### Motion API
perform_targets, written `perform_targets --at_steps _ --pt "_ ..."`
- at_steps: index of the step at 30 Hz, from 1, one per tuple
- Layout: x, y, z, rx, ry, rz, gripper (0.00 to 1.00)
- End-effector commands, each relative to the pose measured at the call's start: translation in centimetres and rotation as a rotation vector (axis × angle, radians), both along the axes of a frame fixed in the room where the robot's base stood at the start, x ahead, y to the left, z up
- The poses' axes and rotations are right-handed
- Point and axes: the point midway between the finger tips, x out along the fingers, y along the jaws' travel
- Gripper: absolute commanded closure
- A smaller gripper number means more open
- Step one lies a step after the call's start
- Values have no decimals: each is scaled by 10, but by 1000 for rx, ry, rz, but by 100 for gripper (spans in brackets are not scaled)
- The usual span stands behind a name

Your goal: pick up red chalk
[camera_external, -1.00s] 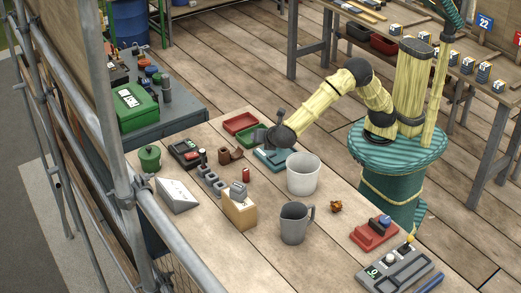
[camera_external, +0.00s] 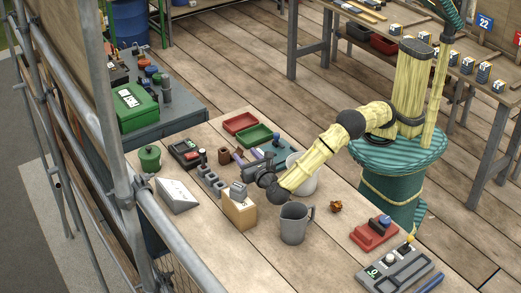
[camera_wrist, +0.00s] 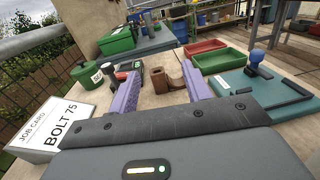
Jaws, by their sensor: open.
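I cannot make out the red chalk for certain in either current view. The spot on the table where a small upright red piece stood earlier is now behind my gripper (camera_external: 247,155). My gripper is low over the middle of the table, its lavender fingers spread and pointing towards the back. In the wrist view the two fingers of my gripper (camera_wrist: 158,80) are apart, with a brown pipe-shaped piece (camera_wrist: 157,78) showing beyond and between them. No object shows held.
A wooden block (camera_external: 239,212), a grey mug (camera_external: 294,224) and a whitish bucket (camera_external: 303,178) stand close to my gripper. A teal case (camera_wrist: 262,92) lies to the right, with red (camera_wrist: 206,46) and green trays (camera_wrist: 222,60) behind. A job card (camera_wrist: 50,128) stands left.

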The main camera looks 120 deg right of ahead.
Motion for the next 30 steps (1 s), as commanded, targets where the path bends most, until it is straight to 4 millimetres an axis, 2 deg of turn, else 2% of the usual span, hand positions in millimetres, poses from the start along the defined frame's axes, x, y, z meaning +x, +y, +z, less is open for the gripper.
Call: perform_targets --at_steps 9,19,23,28,30 --pt "0 -1 -23 1 0 -1 52" --pt "0 0 -26 1 1 -1 52" --pt "0 0 -41 1 3 -1 52" --pt "0 0 -71 1 2 -1 52" --pt "-2 -12 -70 1 0 -5 52"
